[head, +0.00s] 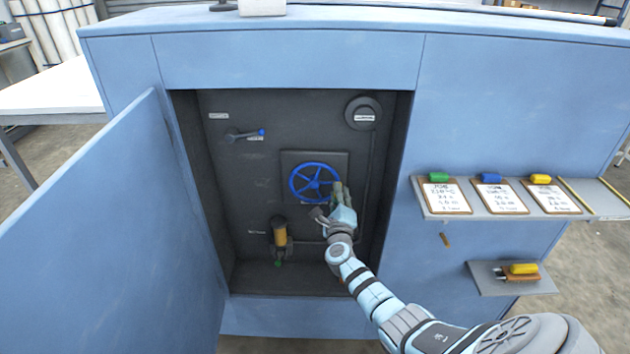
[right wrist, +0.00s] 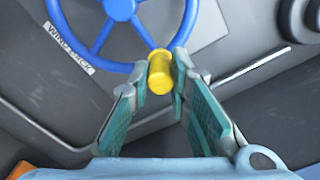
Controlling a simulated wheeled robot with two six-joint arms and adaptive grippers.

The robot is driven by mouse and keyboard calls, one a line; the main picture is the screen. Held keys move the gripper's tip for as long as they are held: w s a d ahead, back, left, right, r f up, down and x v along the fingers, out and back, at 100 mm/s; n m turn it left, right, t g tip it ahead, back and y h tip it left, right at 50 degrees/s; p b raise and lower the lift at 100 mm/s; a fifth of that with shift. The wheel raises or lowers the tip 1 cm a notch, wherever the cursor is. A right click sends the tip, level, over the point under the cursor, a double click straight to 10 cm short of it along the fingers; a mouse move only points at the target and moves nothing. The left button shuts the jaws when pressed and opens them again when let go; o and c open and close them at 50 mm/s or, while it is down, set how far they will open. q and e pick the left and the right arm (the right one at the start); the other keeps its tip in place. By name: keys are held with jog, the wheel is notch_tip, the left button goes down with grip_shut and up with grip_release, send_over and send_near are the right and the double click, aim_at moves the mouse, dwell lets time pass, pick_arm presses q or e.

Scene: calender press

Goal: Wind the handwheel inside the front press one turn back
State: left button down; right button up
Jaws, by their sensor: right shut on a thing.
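The blue handwheel (head: 315,170) is mounted on a dark square plate (head: 330,157) inside the open compartment of the blue press. My right gripper (head: 336,190) reaches in from the lower right to the wheel's right lower rim. In the right wrist view the gripper (right wrist: 161,78) is shut on the wheel's yellow handle (right wrist: 161,72), with one finger on each side. The blue wheel (right wrist: 121,10) with its spokes shows at the top there. A label (right wrist: 71,47) reading "WIND BACK" is beside it. My left gripper is not in view.
The blue door (head: 85,235) stands open at the left. Inside are a blue-ended lever (head: 247,134), a round gauge (head: 363,114) and a yellow cylinder (head: 280,235). At the right, a shelf (head: 500,210) holds clipboards, and a lower shelf (head: 500,288) holds a yellow block.

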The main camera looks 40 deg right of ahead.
jog(key=o, duration=1.2)
jog(key=shift+c, duration=0.2)
jog(key=shift+a, duration=0.1)
jog(key=p+v, duration=0.4)
jog(key=v, duration=0.3)
jog(key=shift+w, duration=0.1)
